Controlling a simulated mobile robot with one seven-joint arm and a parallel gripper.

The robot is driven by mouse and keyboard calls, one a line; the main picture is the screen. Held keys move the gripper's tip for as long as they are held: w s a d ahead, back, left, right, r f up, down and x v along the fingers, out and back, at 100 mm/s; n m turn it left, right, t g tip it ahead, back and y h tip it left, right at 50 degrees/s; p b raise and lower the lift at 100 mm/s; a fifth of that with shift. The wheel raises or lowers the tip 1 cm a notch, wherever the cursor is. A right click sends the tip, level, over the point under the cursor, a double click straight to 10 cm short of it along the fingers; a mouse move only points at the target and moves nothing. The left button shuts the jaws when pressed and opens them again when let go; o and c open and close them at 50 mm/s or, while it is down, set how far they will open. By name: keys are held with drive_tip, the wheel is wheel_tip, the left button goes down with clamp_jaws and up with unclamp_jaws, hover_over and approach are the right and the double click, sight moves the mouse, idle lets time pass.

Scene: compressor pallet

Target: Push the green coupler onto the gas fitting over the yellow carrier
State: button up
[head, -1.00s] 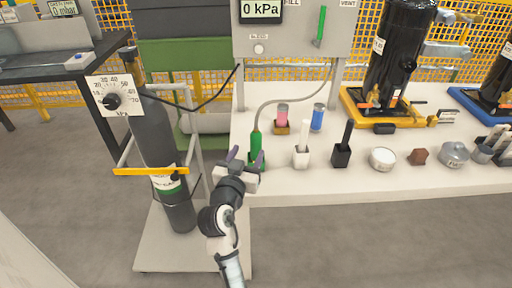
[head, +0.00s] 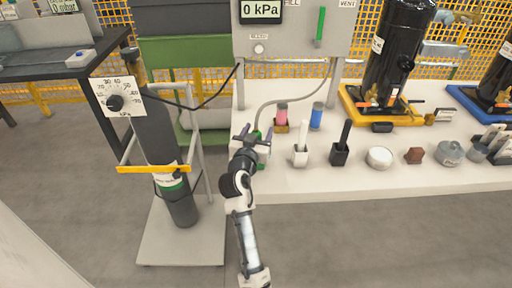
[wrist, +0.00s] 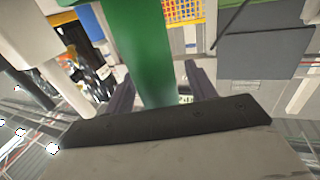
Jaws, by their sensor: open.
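The green coupler hangs on a grey hose at the front left of the white bench and is mostly hidden behind my gripper (head: 249,135) in the head view. In the wrist view the green coupler (wrist: 142,50) is large and stands between the two fingers of my gripper (wrist: 160,88). The fingers are open, with gaps beside the coupler, and do not appear to grip it. The yellow carrier (head: 352,116) sits at the back right of the bench under a black compressor (head: 388,55). The gas fitting is too small to make out for sure.
A white holder (head: 300,157), a black holder (head: 340,155), a white round tub (head: 379,157) and a brown block (head: 414,156) line the bench front. Pink (head: 281,115) and blue (head: 316,116) cylinders stand behind. A grey gas bottle (head: 160,150) stands on a cart at left.

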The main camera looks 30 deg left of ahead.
drive_tip(key=c, duration=1.2)
